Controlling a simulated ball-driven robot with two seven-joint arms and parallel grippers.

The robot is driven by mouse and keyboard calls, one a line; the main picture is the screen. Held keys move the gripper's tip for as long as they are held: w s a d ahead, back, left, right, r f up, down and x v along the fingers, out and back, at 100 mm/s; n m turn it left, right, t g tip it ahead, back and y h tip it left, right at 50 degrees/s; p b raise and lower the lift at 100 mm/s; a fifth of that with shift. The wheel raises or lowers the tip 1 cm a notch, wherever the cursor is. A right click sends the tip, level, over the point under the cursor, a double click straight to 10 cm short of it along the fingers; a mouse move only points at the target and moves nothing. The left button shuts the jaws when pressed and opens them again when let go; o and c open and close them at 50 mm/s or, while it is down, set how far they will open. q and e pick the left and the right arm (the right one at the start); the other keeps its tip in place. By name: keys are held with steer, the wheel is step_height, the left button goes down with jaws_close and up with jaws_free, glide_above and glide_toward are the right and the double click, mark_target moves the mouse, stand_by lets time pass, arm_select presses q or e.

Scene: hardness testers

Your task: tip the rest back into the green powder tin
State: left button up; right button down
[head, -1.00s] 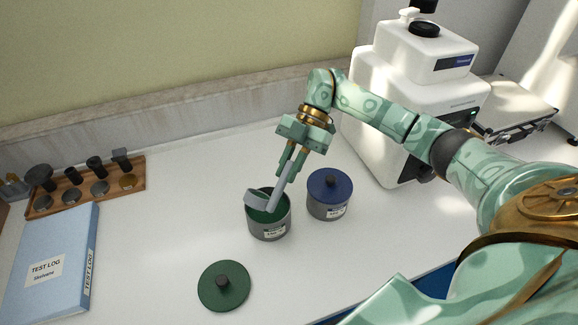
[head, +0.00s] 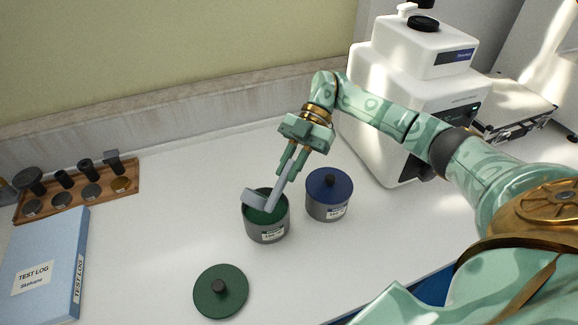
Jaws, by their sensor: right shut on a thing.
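The green powder tin (head: 267,231) stands open on the white bench, with green powder showing inside. A grey scoop (head: 262,201) is over its mouth, its bowl tilted at the left part of the rim; whether it touches the rim I cannot tell. My right gripper (head: 293,168) is shut on the scoop's handle, above and slightly right of the tin. What is in the scoop's bowl is hidden. The green lid (head: 221,293) with a dark knob lies on the bench in front of the tin. My left gripper is not in view.
A grey tin with a blue lid (head: 329,190) stands close to the right of the open tin. A white tester (head: 412,100) stands behind on the right. A blue test log (head: 40,262) and a wooden rack (head: 85,190) of dark pieces are at left. The bench between is clear.

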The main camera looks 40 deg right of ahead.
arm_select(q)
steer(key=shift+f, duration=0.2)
arm_select(e)
steer(key=shift+f, duration=0.1)
stand_by(0.4)
steer(key=shift+w+d+f+y+b, duration=0.1)
steer(key=shift+d+f+y+b, duration=0.25)
steer(key=shift+b, duration=0.6)
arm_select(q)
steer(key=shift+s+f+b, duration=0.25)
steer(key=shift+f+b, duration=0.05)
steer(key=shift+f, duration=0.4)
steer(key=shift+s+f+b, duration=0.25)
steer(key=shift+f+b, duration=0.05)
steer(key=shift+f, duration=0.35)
arm_select(e)
steer(key=shift+w+d+f+g+y, duration=0.1)
steer(key=shift+f+g+y, duration=0.05)
steer(key=shift+g+y, duration=0.2)
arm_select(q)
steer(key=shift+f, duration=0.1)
